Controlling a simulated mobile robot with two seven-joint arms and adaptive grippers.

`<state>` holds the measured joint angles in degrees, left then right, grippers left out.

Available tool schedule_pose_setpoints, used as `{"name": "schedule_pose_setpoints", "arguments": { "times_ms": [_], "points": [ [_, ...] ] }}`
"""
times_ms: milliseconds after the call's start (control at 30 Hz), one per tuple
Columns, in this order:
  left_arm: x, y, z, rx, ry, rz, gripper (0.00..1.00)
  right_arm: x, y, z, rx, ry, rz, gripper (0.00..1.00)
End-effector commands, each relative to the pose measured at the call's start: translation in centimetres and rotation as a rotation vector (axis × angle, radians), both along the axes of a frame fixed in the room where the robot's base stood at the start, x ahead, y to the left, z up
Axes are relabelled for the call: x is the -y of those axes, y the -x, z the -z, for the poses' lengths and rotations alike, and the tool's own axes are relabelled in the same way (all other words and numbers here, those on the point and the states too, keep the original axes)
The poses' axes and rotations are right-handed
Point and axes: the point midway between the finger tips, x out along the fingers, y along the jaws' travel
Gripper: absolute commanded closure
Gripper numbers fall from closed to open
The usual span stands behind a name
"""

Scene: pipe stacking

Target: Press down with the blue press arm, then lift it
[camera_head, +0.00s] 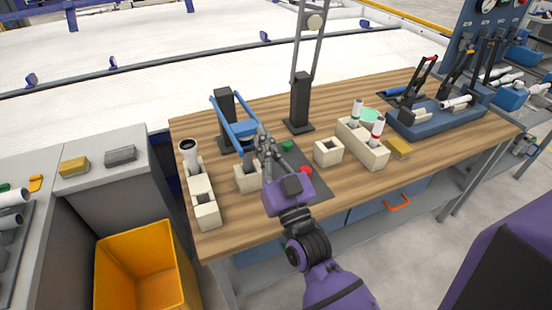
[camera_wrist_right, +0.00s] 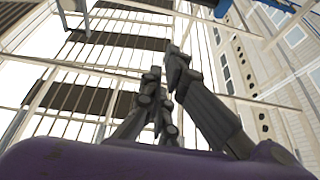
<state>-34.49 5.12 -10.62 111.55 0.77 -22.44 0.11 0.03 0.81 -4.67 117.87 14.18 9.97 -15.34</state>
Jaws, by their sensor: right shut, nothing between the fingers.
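The blue press arm (camera_head: 241,129) is hinged on a dark post (camera_head: 225,103) at the left of the wooden table and slants down toward the front. A pale block (camera_head: 246,180) stands beneath its front end, partly hidden by my gripper. My right gripper (camera_head: 262,133) is just right of the press arm's front end, with its fingers shut and empty. I cannot tell whether the fingers touch the press arm. The shut fingers also show in the wrist view (camera_wrist_right: 165,64), where the press arm cannot be made out. My left gripper is not in view.
A tall dark press post (camera_head: 300,105) stands right of the blue press. Pale blocks with a white pipe (camera_head: 189,155) stand at the left. A pale holder (camera_head: 361,146) with two tubes stands at the right. A red button (camera_head: 305,171) and green button (camera_head: 287,146) sit nearby.

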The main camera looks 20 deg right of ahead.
Motion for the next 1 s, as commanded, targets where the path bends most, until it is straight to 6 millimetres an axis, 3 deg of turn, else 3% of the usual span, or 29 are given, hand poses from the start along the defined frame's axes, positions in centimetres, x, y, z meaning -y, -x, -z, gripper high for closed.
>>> {"name": "schedule_pose_setpoints", "arguments": {
  "times_ms": [33,100,200,300,800,1000],
  "points": [
    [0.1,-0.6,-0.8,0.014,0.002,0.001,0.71,0.0,-1.1,-1.3,0.013,0.0,0.0,1.0],
    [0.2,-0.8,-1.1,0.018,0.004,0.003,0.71,-0.1,-2.3,-1.8,0.011,-0.001,0.0,1.0],
    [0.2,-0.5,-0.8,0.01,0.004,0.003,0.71,0.0,-2.3,0.8,-0.004,0.001,0.0,1.0],
    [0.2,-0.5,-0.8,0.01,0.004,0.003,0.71,-0.1,-2.4,2.1,-0.004,0.001,0.0,1.0],
    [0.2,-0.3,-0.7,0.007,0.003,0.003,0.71,-0.1,-2.4,3.1,-0.001,0.0,0.0,1.0],
    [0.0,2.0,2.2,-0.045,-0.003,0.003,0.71,-0.1,-2.2,6.1,0.022,0.0,0.0,1.0]
  ]
}}
